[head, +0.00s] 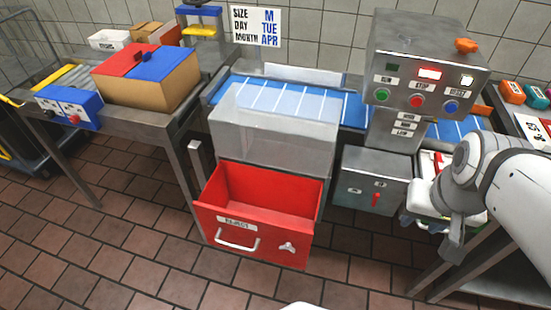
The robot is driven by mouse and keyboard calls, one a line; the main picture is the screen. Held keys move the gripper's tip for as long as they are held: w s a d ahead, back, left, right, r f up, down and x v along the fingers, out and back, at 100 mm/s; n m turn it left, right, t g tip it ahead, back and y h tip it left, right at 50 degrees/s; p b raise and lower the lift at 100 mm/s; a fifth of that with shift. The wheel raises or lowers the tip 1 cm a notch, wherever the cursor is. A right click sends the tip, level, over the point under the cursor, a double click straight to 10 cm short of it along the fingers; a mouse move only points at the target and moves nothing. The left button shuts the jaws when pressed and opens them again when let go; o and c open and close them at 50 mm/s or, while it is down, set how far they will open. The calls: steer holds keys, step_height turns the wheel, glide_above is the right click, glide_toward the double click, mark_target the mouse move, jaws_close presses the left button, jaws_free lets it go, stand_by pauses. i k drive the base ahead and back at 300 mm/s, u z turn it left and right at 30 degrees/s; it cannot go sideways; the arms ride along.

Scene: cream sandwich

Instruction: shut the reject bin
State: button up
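The red reject bin (262,228) is a drawer with a "REJECT" label, pulled out from under a clear cover (275,130) beside the conveyor. Its top is open and no contents show inside. Its front has a white bar handle (237,243) and a pale turn latch (287,248). My gripper (450,240) is at the right, below my grey wrist and well apart from the bin. Its fingers are partly hidden and hard to make out, so I cannot tell whether it is open or shut.
A blue conveyor (290,95) runs behind the bin. A control box (425,75) with buttons stands right of it, above a grey cabinet (374,182). A table with a carton (150,90) is at the left. The tiled floor (140,255) before the bin is clear.

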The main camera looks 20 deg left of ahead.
mark_target(250, 211)
steer(key=z, duration=0.25)
steer(key=k, duration=0.1)
steer(key=u, duration=1.4)
steer(key=i, duration=0.35)
steer(key=u, duration=0.3)
steer(key=k, duration=1.05)
steer(key=u, duration=0.35)
steer(key=i, duration=1)
steer(key=u, duration=0.05)
